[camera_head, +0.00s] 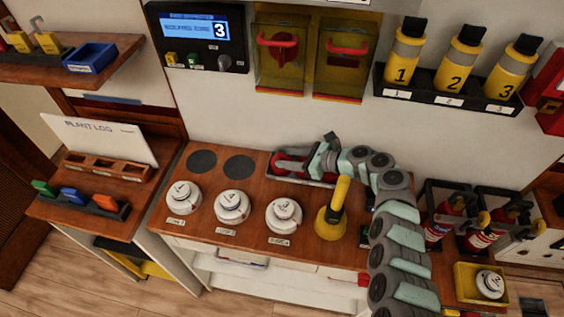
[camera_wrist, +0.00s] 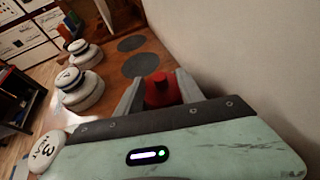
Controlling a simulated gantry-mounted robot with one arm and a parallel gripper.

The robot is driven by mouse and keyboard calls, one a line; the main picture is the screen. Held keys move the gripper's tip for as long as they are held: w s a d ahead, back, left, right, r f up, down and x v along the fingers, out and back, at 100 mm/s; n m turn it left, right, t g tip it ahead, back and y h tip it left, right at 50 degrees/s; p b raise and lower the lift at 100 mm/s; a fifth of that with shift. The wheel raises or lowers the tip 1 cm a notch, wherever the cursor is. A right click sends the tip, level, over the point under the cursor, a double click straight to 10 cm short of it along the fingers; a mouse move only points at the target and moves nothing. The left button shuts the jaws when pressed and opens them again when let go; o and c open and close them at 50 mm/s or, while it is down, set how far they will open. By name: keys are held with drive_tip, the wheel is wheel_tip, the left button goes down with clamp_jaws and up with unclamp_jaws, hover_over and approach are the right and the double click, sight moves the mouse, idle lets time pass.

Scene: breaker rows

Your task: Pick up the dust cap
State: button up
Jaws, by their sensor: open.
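A red cap-like thing, which looks like the dust cap (camera_wrist: 160,89), stands between the two fingers of my gripper (camera_wrist: 159,78) in the wrist view. It has a darker red knob on top. My gripper is open, with a finger on each side of the cap; I cannot tell whether they touch it. In the head view my gripper (camera_head: 308,167) reaches down over a grey-rimmed tray (camera_head: 318,183) at the back of the wooden bench. Red parts (camera_head: 284,168) show in that tray, partly hidden by my gripper.
Three white round detectors (camera_head: 232,206) stand in a row on the bench, left of and in front of the tray. Two dark discs (camera_head: 239,167) lie behind them. A yellow cone-shaped tool (camera_head: 332,217) stands upright close to my arm. The wall (camera_wrist: 235,50) is close behind.

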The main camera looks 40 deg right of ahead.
drive_tip(key=shift+c, duration=0.4)
clamp_jaws()
drive_tip(key=shift+r, duration=0.1)
